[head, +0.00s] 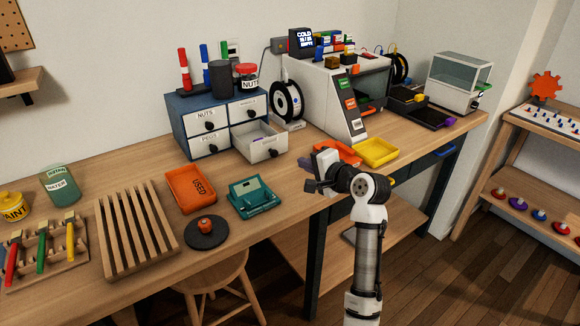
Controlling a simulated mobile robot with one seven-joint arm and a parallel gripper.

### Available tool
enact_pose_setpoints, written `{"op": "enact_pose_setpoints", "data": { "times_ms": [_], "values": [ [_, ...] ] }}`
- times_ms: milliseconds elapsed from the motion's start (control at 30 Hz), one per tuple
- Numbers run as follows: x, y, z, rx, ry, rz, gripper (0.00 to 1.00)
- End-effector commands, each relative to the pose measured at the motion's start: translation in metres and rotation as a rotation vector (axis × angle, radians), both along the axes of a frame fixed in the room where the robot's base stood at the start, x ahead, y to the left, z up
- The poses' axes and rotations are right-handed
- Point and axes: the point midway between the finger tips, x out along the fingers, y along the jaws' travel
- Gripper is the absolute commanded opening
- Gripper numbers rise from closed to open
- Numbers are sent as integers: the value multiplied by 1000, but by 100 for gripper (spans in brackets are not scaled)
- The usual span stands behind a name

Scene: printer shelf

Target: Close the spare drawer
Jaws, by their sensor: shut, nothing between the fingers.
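A small blue cabinet (180,118) with white-fronted drawers stands at the back of the wooden workbench. Its lower right drawer (264,149) is pulled out, with its open top and dark knob showing; I cannot read its label. The other drawers sit flush, including the one marked NUTS (206,121) and the one marked PEGS (208,144). My gripper (311,186) is shut and empty, near the bench's front edge. It is to the right of and nearer than the open drawer, clearly apart from it.
An orange USED tray (190,188) and a teal device (254,197) lie in front of the cabinet. A filament spool (287,101) and a white printer (322,92) stand to its right. A yellow tray (377,152) lies beyond my arm. Jars stand on the cabinet.

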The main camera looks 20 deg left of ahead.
Motion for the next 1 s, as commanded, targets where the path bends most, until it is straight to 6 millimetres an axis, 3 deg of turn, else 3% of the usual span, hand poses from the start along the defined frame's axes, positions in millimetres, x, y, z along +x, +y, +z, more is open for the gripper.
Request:
{"op": "enact_pose_setpoints", "data": {
  "times_ms": [100,267,767,1000],
  "values": [
    [1,-15,-11,14,71,-1,0],
    [5,-13,-15,20,95,3,0],
    [56,64,-42,16,92,2,0],
    [74,89,-41,18,90,2,0]
  ]
}}
